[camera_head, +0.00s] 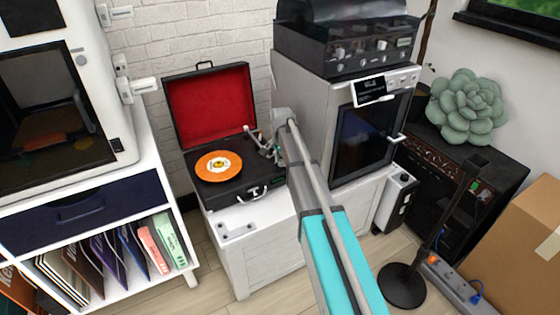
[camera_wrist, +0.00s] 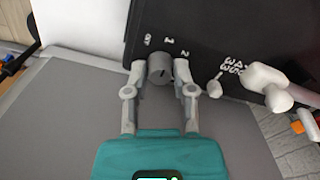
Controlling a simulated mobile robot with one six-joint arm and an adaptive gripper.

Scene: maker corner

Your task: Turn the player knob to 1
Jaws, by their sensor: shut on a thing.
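The record player (camera_head: 222,189) is an open black case with a red-lined lid and an orange record, standing on a white cabinet in the head view. In the wrist view, its black panel (camera_wrist: 215,28) carries a round grey knob (camera_wrist: 159,70) with white marks around its far side. My gripper (camera_wrist: 161,67) has one finger on each side of the knob and is shut on it. A small dark mark shows on the knob, but its exact setting is hard to tell. In the head view, my arm hides the player's right front corner.
A small lever (camera_wrist: 215,86) and a pale rounded part (camera_wrist: 267,80) stand right of the knob, by more white lettering. A grey oven-like machine (camera_head: 345,120) stands close right of the player. A white shelf unit (camera_head: 184,235) stands to the left.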

